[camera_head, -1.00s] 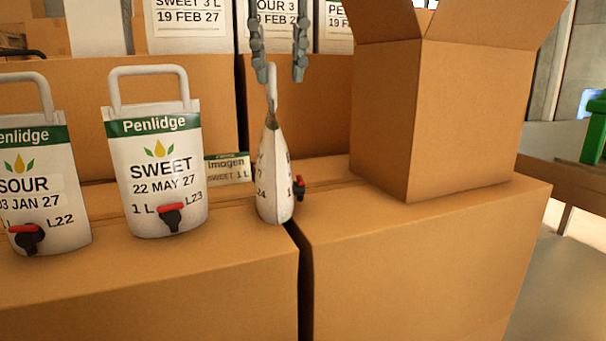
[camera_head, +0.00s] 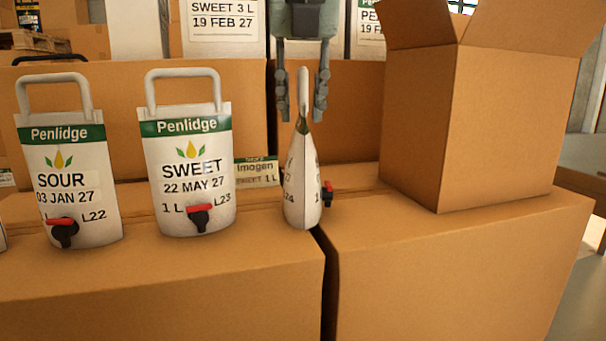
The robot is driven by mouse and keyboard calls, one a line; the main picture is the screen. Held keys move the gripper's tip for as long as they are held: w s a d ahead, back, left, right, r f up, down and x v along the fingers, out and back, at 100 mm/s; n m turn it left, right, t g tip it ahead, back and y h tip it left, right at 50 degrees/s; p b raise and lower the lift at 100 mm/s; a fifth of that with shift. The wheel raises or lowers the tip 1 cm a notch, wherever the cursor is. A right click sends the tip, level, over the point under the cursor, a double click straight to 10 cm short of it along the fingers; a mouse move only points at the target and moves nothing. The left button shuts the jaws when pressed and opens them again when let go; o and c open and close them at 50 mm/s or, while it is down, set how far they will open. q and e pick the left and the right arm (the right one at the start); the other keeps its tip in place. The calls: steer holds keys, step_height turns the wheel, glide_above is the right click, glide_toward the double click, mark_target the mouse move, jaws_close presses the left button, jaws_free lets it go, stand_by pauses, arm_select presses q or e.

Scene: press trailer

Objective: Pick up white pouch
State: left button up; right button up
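A white pouch (camera_head: 301,190) with a green band stands edge-on on the cardboard boxes, its white loop handle pointing up and a red and black tap on its right side. My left gripper (camera_head: 302,108) points down from above. Its two grey fingers are apart, one on each side of the handle, with gaps showing between. Two more white pouches stand to the left, facing me: one marked SWEET 22 MAY 27 (camera_head: 190,150) and one marked SOUR 03 JAN 27 (camera_head: 70,155). My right gripper is not in view.
An open cardboard box (camera_head: 480,130) stands close on the right. A small label marked Imogen (camera_head: 257,172) is just left of the edge-on pouch. A taller row of boxes (camera_head: 345,150) with larger labelled pouches stands behind.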

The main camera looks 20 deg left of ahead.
arm_select(q)
steer(key=shift+c, duration=0.3)
jaws_close()
steer(key=shift+r, duration=0.15)
